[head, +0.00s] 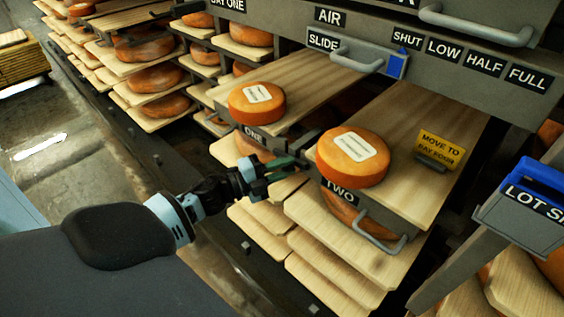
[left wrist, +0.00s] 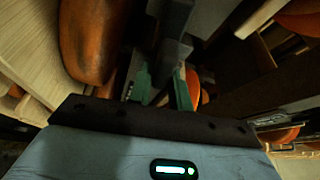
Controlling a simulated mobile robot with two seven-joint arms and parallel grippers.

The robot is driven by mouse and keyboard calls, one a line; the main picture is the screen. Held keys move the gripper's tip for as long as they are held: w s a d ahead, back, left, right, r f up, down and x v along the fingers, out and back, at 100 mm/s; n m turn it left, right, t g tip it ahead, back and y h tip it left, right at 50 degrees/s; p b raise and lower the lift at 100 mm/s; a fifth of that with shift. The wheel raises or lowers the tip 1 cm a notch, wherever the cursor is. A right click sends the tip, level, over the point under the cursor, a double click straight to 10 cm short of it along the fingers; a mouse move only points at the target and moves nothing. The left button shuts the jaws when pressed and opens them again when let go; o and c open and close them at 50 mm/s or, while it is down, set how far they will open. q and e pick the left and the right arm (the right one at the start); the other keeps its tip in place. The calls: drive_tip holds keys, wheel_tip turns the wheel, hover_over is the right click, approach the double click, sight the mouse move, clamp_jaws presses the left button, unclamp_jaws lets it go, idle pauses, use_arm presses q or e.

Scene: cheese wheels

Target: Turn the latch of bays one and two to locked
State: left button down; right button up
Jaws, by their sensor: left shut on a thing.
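Bay one has a board (head: 305,85) with an orange cheese wheel (head: 257,104) and a label ONE (head: 253,134) on its front. Bay two has a board (head: 425,195), a cheese wheel (head: 352,158), a label TWO (head: 340,194) and a grey handle (head: 377,238). My left gripper (head: 287,166) is between the two board fronts, just left of bay two's wheel. In the left wrist view its green fingers (left wrist: 163,88) are shut on a dark grey bar (left wrist: 174,48). I cannot tell whether this is a latch or a handle, or its lock position. My right gripper is out of view.
A yellow sign MOVE TO BAY FOUR (head: 440,149) stands on bay two's board. Above is a grey slide rail with a blue-marked slider (head: 397,65) and labels SHUT, LOW, HALF, FULL. A blue-topped lot box (head: 530,195) is at right. More boards with wheels stand behind and below.

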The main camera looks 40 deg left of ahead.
use_arm(q)
drive_tip(key=shift+m+p, duration=0.3)
drive_tip(key=shift+m, duration=0.2)
drive_tip(key=shift+f+m+g, duration=0.1)
drive_tip(key=shift+m+g, duration=0.3)
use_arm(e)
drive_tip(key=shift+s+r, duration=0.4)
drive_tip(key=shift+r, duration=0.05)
use_arm(q)
drive_tip(key=shift+p, duration=0.3)
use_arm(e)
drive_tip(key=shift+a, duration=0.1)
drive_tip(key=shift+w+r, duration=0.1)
use_arm(q)
drive_tip(key=c, duration=1.4)
unclamp_jaws()
drive_tip(key=shift+o, duration=0.2)
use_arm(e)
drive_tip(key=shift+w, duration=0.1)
use_arm(q)
drive_tip(key=shift+s, duration=0.1)
drive_tip(key=v, duration=0.7)
drive_tip(key=shift+s, duration=0.25)
drive_tip(key=shift+a, duration=0.1)
